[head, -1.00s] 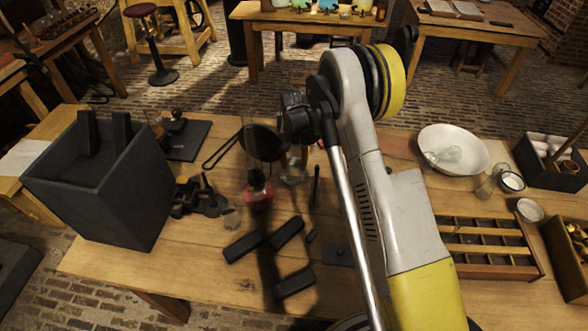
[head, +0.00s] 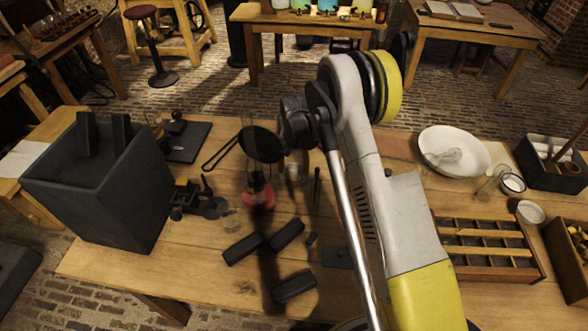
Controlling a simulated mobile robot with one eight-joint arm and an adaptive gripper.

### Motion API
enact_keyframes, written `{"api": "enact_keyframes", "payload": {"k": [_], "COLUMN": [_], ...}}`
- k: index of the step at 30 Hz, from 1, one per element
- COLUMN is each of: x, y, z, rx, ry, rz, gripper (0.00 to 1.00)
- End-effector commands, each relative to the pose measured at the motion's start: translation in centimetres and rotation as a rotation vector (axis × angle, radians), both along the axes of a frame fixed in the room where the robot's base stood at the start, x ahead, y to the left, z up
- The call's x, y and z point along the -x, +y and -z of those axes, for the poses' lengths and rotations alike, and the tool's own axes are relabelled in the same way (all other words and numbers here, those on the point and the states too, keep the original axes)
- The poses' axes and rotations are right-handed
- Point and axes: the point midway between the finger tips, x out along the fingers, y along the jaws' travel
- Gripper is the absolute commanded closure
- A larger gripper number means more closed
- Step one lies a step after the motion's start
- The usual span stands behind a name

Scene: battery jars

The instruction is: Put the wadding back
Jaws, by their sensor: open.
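A pale, see-through clump (head: 449,157) lies in the wide white bowl (head: 431,166) at the right back of the table. It is too small to tell whether it is wadding or glass. Some white rounded pieces (head: 545,150) sit in the dark box (head: 549,178) at the far right, and these could also be wadding. My gripper (head: 294,130) is the dark end of my arm, over the middle of the table, left of the bowl and well apart from it. It is open; its fingers are hard to make out, and nothing shows held in it.
A large dark open box (head: 100,190) stands at the left, with two black slabs at its rim. Loose black blocks (head: 287,235) lie mid-table. A red-based glass lamp (head: 259,192) stands near my gripper. A compartmented wooden tray (head: 485,246) is at the right.

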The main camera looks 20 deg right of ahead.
Motion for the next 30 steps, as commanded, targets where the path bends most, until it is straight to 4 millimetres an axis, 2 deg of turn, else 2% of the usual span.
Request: {"api": "enact_keyframes", "payload": {"k": [9, 15, 20, 30], "x": [0.0, 0.0, 0.0, 0.0], "y": [0.0, 0.0, -0.1, -0.1], "z": [-7.2, -10.5, -11.5, -11.5], "rx": [0.000, 0.000, 0.000, 0.000], "ry": [0.000, 0.000, 0.000, 0.000], "rz": [0.000, 0.000, 0.000, 0.000], "gripper": [0.39, 0.39, 0.39, 0.39]}}
